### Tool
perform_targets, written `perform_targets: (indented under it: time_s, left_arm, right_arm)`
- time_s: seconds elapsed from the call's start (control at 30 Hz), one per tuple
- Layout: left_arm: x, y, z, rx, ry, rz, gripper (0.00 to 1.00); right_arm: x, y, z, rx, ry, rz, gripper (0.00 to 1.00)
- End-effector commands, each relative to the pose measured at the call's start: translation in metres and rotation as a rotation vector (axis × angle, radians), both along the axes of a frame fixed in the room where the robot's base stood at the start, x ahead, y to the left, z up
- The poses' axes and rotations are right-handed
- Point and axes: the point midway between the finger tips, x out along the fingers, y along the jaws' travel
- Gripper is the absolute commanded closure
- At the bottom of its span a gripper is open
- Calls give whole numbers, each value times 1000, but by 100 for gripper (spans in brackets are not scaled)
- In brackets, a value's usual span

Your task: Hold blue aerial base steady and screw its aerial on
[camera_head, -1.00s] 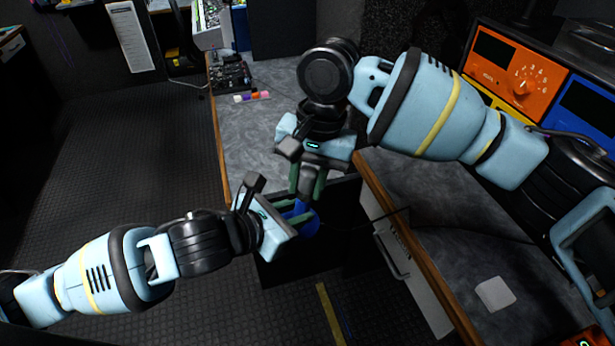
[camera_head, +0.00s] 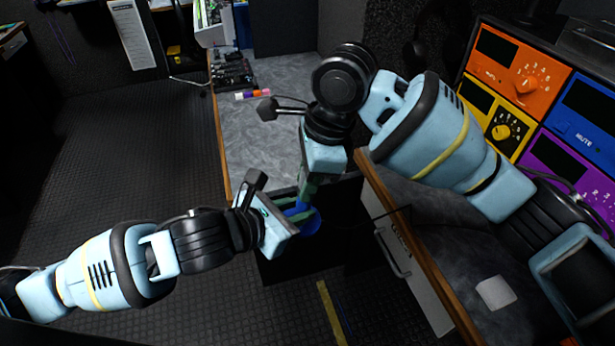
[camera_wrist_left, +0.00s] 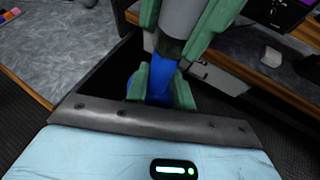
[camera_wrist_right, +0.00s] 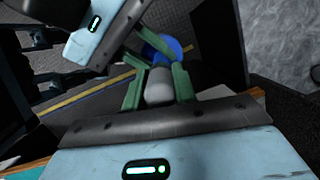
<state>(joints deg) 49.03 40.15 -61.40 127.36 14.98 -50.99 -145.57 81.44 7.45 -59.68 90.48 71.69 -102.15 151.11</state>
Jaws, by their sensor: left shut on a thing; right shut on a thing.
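The blue aerial base (camera_head: 308,222) is held by my left gripper (camera_head: 293,212), whose fingers are shut on it. In the left wrist view the base (camera_wrist_left: 160,82) shows between the green fingers. My right gripper (camera_head: 308,188) is directly above, shut on the grey aerial. The aerial (camera_wrist_left: 180,20) stands in line above the base in the left wrist view, its lower end at the base's top. In the right wrist view the aerial (camera_wrist_right: 158,85) is between the fingers, with the blue base (camera_wrist_right: 165,48) beyond it. I cannot tell how far the thread is engaged.
A grey counter (camera_head: 270,130) with a wooden edge lies behind, with small coloured blocks (camera_head: 252,95) and a mixer on it. Coloured radio panels (camera_head: 520,85) stand at right. A white square (camera_head: 495,292) lies on the right counter. An open dark drawer space is below the grippers.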

Motion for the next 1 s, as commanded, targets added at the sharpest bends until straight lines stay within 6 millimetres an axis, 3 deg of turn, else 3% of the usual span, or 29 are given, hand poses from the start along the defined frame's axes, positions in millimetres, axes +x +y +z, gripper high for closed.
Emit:
perform_targets:
  time_s: [0.13, 0.3, 0.73, 0.77, 0.9, 1.0]
  left_arm:
    - [0, 0, 1, -1, -2, -1, 100]
    - [-1, -1, 1, -1, -1, -2, 100]
    - [-1, -2, 1, -3, -2, -5, 100]
    - [-1, -2, 1, -3, -1, -5, 100]
    - [-1, -1, 1, -2, -1, -4, 100]
    - [-1, -1, 1, -3, -3, -3, 100]
  right_arm:
    - [-1, 4, 0, 14, 33, -248, 94]
    - [1, 4, 1, 22, 54, -433, 94]
    - [3, 1, 1, 19, 63, -505, 94]
    - [3, 1, 1, 19, 62, -505, 70]
    - [3, 0, 0, 18, 63, -505, 51]
    - [3, 0, 0, 17, 64, -504, 51]
